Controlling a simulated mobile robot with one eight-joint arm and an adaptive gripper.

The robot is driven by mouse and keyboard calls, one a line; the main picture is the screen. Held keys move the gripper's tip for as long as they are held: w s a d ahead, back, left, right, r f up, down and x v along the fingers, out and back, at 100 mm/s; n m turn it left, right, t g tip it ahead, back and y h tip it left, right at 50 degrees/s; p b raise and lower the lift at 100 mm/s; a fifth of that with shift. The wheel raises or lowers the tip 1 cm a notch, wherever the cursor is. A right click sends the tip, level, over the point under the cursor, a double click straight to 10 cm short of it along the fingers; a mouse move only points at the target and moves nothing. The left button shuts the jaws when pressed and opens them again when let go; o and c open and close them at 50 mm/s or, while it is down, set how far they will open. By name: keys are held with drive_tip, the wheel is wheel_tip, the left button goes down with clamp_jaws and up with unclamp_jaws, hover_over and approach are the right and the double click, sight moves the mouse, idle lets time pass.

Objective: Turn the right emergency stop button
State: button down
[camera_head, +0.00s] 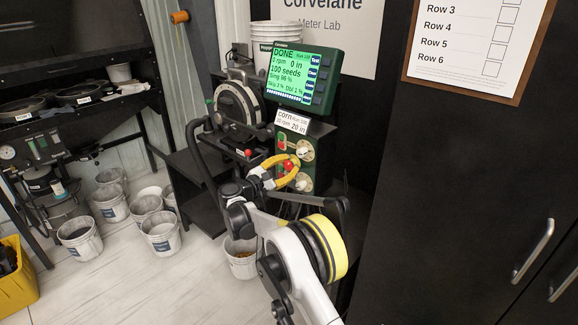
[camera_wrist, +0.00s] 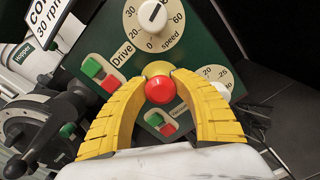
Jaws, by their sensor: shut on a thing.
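The red emergency stop button (camera_wrist: 160,90) has a yellow collar and sits on the green control panel (camera_wrist: 190,48) in the wrist view. My gripper (camera_wrist: 163,76) has its two yellow fingers closed around it, one on each side. In the head view the red button (camera_head: 288,166) shows between the yellow fingers of my gripper (camera_head: 289,169), at the front of the panel below the screen. The fingers partly hide the button's sides and collar.
A drive speed dial (camera_wrist: 152,16) and green-and-red switches (camera_wrist: 102,74) lie close around the button. A lit screen (camera_head: 296,75) reads DONE above the panel. A black cabinet (camera_head: 470,190) stands at right. Buckets (camera_head: 161,234) stand on the floor at left.

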drive_tip(key=c, duration=1)
unclamp_jaws()
drive_tip(key=shift+r, duration=0.1)
drive_tip(key=v, duration=1.2)
